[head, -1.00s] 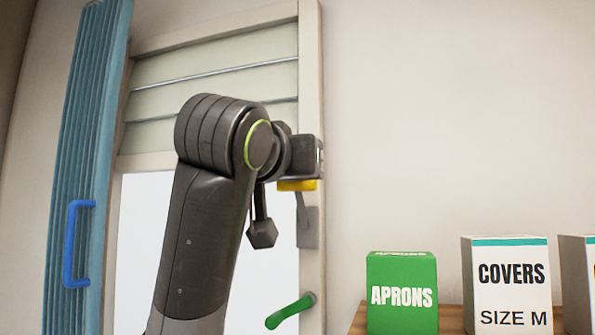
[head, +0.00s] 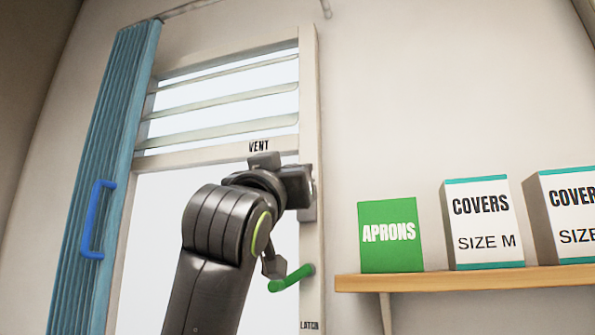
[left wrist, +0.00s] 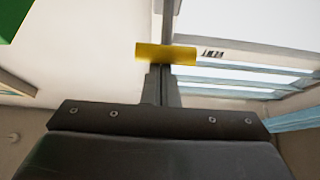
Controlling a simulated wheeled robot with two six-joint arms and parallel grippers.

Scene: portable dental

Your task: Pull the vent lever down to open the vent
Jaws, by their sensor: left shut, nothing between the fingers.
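The vent (head: 215,105) at the top of the window has slats standing apart, with bright gaps between them. The yellow vent lever (left wrist: 180,55) lies across the tips of my left gripper's fingers in the left wrist view; I cannot tell whether they touch. In the head view the lever is hidden behind my left arm and gripper (head: 297,186), which is just below the "VENT" label (head: 259,147) by the right window post. My left gripper (left wrist: 162,72) is shut and empty. My right gripper is not in view.
A green handle (head: 290,279) sits low on the window's right post. A blue handle (head: 92,220) is on the folded blue screen (head: 110,150) at the left. A wooden shelf (head: 440,280) at the right holds a green aprons box (head: 390,236) and white covers boxes (head: 484,222).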

